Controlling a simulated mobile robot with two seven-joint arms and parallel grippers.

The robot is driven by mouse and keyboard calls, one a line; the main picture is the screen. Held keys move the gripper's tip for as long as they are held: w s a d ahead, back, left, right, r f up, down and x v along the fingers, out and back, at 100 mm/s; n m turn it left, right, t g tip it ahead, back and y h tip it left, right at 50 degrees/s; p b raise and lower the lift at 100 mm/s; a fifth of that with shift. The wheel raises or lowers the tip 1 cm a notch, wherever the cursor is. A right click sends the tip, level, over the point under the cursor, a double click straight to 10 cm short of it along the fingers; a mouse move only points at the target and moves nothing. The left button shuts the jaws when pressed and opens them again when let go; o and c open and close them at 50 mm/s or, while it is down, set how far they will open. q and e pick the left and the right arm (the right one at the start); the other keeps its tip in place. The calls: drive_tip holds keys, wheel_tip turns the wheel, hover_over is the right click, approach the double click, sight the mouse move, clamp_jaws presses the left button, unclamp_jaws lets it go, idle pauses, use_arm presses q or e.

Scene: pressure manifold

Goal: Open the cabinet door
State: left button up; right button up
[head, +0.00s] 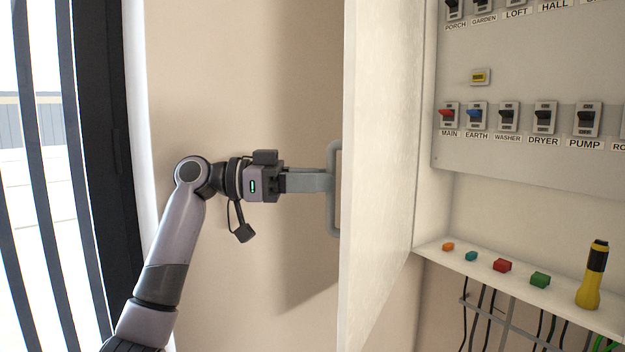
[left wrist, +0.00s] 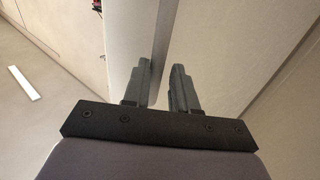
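The cabinet door (head: 377,170) is a pale panel that stands swung well out from the cabinet, seen nearly edge-on in the head view. Its grey bar handle (head: 334,215) is on the door's outer left face. My left gripper (head: 328,182) reaches the handle from the left, with its fingers at the middle of the bar. In the left wrist view the two fingers (left wrist: 160,85) stand a little apart with the handle (left wrist: 163,45) between them. The contact itself is partly hidden. My right gripper is not in view.
Inside the open cabinet (head: 520,210) are labelled breaker switches (head: 545,116), a shelf (head: 480,261) with several small coloured blocks, and a yellow-black flashlight (head: 592,276). Cables hang below. A beige wall lies behind my left arm, and a dark-framed window (head: 98,150) is at the left.

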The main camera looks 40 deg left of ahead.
use_arm(q)
drive_tip(key=shift+o, duration=1.4)
drive_tip(key=shift+w+a+f, duration=0.1)
drive_tip(key=shift+w+a, duration=0.05)
drive_tip(key=shift+w, duration=0.45)
drive_tip(key=shift+f, duration=0.1)
drive_tip(key=shift+f, duration=0.1)
wheel_tip(320, 180, up, 20)
drive_tip(key=p, duration=0.3)
